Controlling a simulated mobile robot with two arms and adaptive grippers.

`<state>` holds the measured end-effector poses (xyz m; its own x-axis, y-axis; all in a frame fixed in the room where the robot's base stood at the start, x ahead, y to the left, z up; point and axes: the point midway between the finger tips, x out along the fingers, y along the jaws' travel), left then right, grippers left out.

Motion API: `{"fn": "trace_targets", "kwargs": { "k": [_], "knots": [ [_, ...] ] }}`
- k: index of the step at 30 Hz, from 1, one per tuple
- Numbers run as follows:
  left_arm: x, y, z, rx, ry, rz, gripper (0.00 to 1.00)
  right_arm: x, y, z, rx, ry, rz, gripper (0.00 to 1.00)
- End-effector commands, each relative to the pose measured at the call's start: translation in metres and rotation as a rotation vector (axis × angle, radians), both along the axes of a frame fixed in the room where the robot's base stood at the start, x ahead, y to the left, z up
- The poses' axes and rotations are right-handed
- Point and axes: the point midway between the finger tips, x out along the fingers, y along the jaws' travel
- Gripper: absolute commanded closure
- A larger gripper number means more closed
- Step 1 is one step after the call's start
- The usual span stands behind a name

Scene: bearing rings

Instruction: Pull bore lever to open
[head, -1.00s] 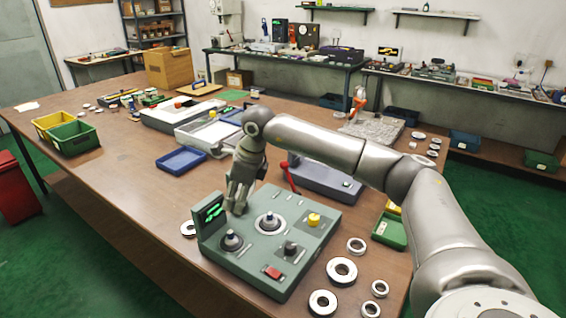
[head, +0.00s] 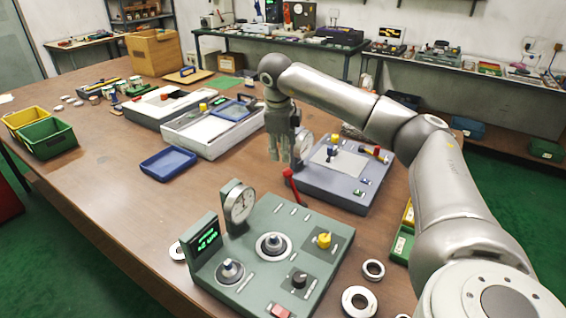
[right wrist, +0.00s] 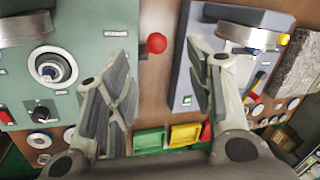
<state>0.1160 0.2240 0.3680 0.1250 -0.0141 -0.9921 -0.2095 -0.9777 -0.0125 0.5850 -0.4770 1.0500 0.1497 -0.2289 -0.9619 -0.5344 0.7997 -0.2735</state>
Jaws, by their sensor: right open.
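The lever is red with a round knob (head: 287,173); it leans up at the back right edge of the green-grey gauge console (head: 255,235). In the right wrist view the red knob (right wrist: 156,43) shows between the fingers, near the console's edge. My right gripper (head: 287,161) points down, just behind and above the knob. It also shows in the wrist view (right wrist: 161,62), with fingers spread and nothing held; the knob appears apart from both fingers. The console carries a dial gauge (head: 239,204), a lit display (head: 205,242) and a yellow knob (head: 324,240). My left gripper is out of view.
A blue-grey console (head: 345,185) stands close behind the lever. A blue tray (head: 168,163) lies to the left. Loose metal rings (head: 358,300) lie at the front right. Green and yellow bins (head: 48,139) stand at far left. The table's left middle is clear.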

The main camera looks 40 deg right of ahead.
Motion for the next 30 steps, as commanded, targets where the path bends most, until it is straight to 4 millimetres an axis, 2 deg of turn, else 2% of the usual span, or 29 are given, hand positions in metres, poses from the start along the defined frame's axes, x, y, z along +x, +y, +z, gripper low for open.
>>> {"fn": "trace_targets", "kwargs": {
  "k": [9, 12, 15, 18, 23, 30],
  "knots": [
    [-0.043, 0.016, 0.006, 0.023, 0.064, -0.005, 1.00, 0.006, -0.013, -0.052, -0.001, 0.007, -0.001, 0.52],
    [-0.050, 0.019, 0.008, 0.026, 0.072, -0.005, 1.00, 0.010, -0.017, -0.069, 0.000, 0.005, -0.001, 0.52],
    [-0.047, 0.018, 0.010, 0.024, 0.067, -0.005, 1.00, 0.012, -0.020, -0.083, 0.000, 0.004, -0.002, 0.52],
    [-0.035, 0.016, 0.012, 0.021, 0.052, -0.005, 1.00, 0.013, -0.022, -0.093, 0.001, 0.003, -0.001, 0.52],
    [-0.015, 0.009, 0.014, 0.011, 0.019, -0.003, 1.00, 0.015, -0.023, -0.100, 0.001, 0.001, 0.000, 0.52],
    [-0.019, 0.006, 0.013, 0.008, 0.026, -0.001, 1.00, 0.015, -0.024, -0.100, 0.001, 0.001, 0.000, 0.53]
  ]
}}
